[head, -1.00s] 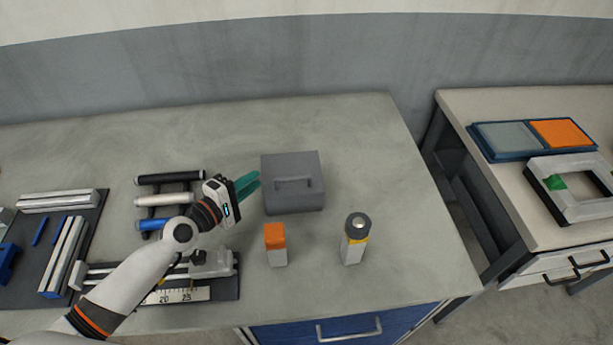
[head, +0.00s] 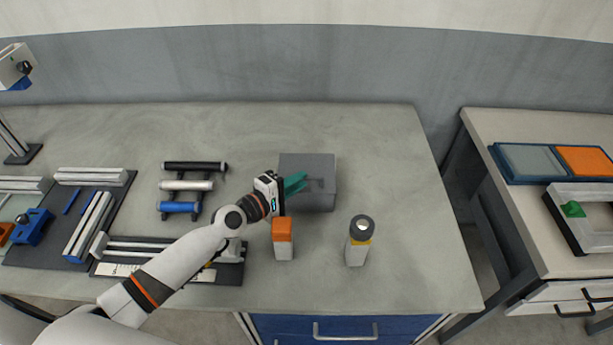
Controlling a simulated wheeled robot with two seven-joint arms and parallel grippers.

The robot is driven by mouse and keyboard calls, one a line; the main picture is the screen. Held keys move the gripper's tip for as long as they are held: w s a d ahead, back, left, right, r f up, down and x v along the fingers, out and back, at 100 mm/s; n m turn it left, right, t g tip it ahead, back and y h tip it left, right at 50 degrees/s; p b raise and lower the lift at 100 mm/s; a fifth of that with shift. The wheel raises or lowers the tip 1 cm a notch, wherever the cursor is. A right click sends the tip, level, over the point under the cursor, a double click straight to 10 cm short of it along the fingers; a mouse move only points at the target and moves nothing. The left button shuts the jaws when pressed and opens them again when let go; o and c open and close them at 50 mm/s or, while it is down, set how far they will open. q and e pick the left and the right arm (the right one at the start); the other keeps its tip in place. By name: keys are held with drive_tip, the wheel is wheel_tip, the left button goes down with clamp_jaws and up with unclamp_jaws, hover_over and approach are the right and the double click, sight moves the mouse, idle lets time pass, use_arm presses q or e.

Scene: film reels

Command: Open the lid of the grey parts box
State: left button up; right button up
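The grey parts box (head: 318,165) stands on the workbench near the middle of the head view, its lid down. A bar handle lies on top of the lid, partly hidden by my fingers. My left gripper (head: 298,184) comes in from the left with its teal fingers over the left front part of the lid, at the handle's left end. The fingers look a little apart, with nothing seen between them. I cannot tell whether they touch the handle. My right gripper is not in view.
An orange-topped block (head: 283,240) stands just in front of the box, close to my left wrist. A rack of rollers (head: 190,186) lies to the left. The bench behind and right of the box is clear.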

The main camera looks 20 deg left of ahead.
sight(306, 178)
use_arm(q)
drive_tip(key=shift+x, duration=1.2)
drive_tip(key=shift+w+d, duration=0.15)
drive_tip(key=shift+d, duration=0.1)
drive_tip(key=shift+w, duration=0.1)
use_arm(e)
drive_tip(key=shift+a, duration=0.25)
use_arm(q)
drive_tip(key=shift+c, duration=0.6)
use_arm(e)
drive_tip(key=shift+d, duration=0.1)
use_arm(q)
clamp_jaws()
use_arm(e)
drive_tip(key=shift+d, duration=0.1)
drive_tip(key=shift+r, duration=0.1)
